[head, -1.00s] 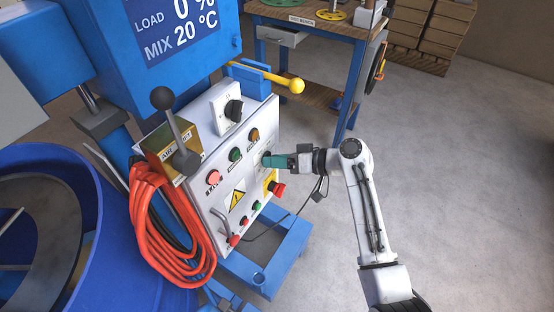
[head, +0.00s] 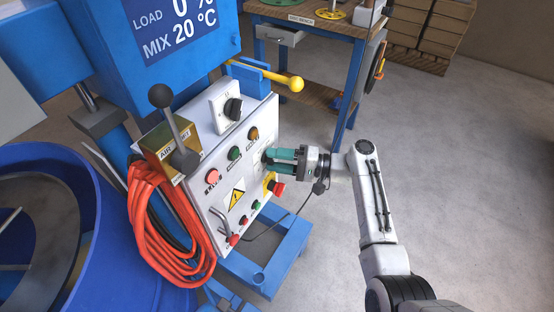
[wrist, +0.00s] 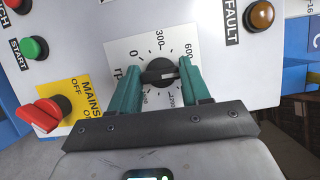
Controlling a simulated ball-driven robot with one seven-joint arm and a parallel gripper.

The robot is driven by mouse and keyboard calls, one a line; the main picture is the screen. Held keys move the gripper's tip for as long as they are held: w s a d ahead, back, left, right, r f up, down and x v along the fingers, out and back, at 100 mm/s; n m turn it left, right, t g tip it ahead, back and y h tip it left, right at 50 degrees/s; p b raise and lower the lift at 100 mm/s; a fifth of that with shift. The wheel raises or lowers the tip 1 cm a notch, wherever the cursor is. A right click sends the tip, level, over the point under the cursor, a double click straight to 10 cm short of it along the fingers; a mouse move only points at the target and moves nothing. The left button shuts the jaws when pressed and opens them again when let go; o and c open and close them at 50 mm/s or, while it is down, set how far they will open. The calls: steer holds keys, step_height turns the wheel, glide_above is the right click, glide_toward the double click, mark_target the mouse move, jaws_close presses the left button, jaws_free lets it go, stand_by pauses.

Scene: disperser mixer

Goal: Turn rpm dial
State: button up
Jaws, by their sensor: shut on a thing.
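The rpm dial (wrist: 160,73) is a black knob on a white scale plate marked 0, 300, 600 and 1200 in the wrist view. Its grip bar lies roughly across the picture, between the fingertips. My gripper (wrist: 158,76) has its two green fingers closed on either side of the knob. In the head view my gripper (head: 269,160) reaches the right part of the white control panel (head: 214,196) from the right, and its fingers hide most of the dial.
A red mains switch (wrist: 42,115) and an amber fault lamp (wrist: 260,15) flank the dial. An orange cable coil (head: 165,215) hangs on the panel's left. The floor to the right is clear.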

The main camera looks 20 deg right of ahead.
steer(key=m, duration=0.2)
steer(key=m+t, duration=0.1)
steer(key=m, duration=0.1)
steer(key=shift+f+m+t+y, duration=0.15)
steer(key=shift+m+t+y, duration=0.15)
steer(key=shift+m+y, duration=0.1)
stand_by(0.4)
steer(key=o, duration=1.1)
steer(key=shift+c, duration=0.2)
steer(key=v, duration=1)
steer(key=shift+s+d+f+b, duration=0.2)
steer(key=shift+s+d+b, duration=0.05)
steer(key=shift+d+b, duration=0.1)
